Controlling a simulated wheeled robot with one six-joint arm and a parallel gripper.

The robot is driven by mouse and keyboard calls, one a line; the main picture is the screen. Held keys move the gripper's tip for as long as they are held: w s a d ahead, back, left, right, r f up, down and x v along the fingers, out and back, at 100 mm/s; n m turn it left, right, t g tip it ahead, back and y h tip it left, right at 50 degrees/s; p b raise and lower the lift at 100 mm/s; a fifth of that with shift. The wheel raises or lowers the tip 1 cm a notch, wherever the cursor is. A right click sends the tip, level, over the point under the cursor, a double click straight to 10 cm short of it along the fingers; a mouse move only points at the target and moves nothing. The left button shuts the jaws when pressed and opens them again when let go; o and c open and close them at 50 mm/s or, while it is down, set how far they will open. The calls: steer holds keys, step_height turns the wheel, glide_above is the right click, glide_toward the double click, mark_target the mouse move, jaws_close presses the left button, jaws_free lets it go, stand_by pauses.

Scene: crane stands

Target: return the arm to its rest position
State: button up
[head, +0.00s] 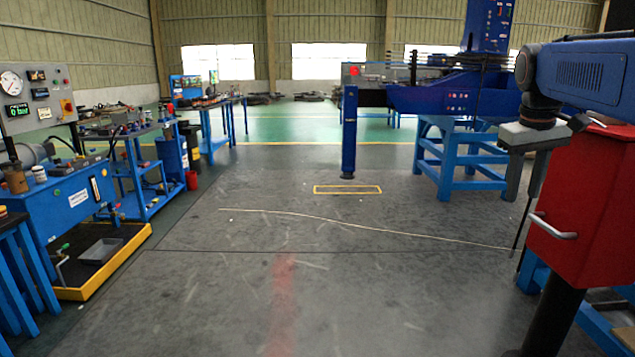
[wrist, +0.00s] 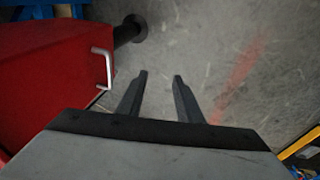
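My arm (head: 585,75) comes in from the right edge of the head view, its blue link level and its wrist bent down. My gripper (wrist: 160,78) points down at the floor in the wrist view. Its two dark fingers are apart with only bare floor between them, so it is open and empty. In the head view the gripper hangs just left of a red box (head: 585,205) with a silver handle. The box also shows at the left of the wrist view (wrist: 50,65), beside the fingers and apart from them.
A blue crane stand (head: 460,150) is behind the gripper. A blue bench with a gauge panel (head: 35,95) and a yellow-edged tray (head: 100,265) stand at left. The grey floor (head: 330,290) between is clear, with a thin pale line across it.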

steer(key=s+a+f+t+y, duration=0.1)
steer(key=s+a+f, duration=0.7)
steer(key=s+f, duration=0.4)
steer(key=s+a+f+t, duration=0.2)
steer(key=s+a+f, duration=0.6)
steer(key=s+f, duration=0.3)
steer(key=shift+s+f+y, duration=0.35)
steer(key=shift+f+y, duration=0.05)
steer(key=shift+f, duration=0.15)
